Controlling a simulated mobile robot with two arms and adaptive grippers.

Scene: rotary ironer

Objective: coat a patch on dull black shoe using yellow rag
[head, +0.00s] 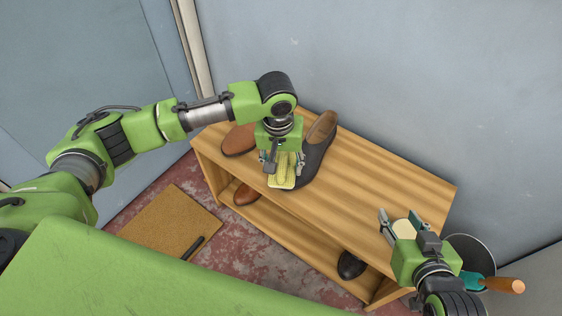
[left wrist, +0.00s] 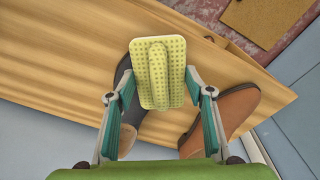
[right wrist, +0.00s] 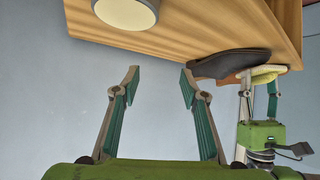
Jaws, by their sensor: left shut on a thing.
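The dull black shoe (head: 322,158) lies on the wooden bench top, its toe toward the bench's front edge. It also shows, partly hidden by the rag and a finger, in the left wrist view (left wrist: 152,124), and from the side in the right wrist view (right wrist: 230,64). My left gripper (head: 283,165) is shut on the yellow rag (left wrist: 158,88), a dotted pad with a raised ridge. The rag is at the shoe's toe end; I cannot tell whether they touch. My right gripper (right wrist: 160,80) is open and empty, near a round cream-topped container (right wrist: 126,12) at the bench's right end.
A brown shoe (head: 238,140) lies left of the black one on the bench (head: 375,180). The lower shelf holds a brown shoe (head: 245,195) and a dark shoe (head: 351,265). A brown mat (head: 160,228) lies on the floor. The bench top's middle is clear; a wall stands behind.

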